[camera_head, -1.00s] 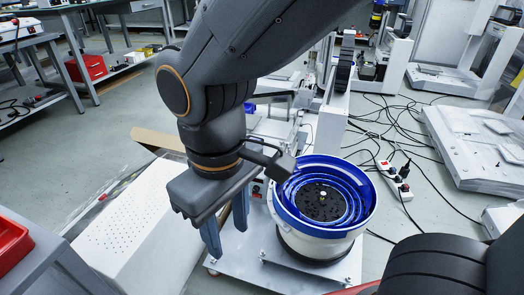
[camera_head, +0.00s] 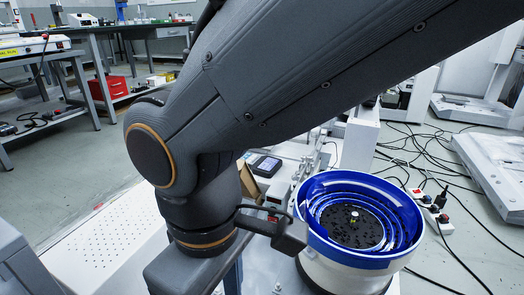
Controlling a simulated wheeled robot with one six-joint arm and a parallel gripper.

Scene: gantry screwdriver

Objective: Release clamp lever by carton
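My gripper (camera_head: 205,268) is at the bottom edge, left of the blue-rimmed feeder bowl. Its dark body and part of one finger show; the fingertips are cut off by the frame. I cannot see anything held. I cannot make out a clamp lever; my arm hides much of the middle.
The feeder bowl (camera_head: 352,228) with dark parts stands close right of my gripper. A white perforated panel (camera_head: 105,245) lies to the left. Cables and a power strip (camera_head: 432,207) lie on the floor at right. A red bin (camera_head: 108,88) sits on a shelf behind.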

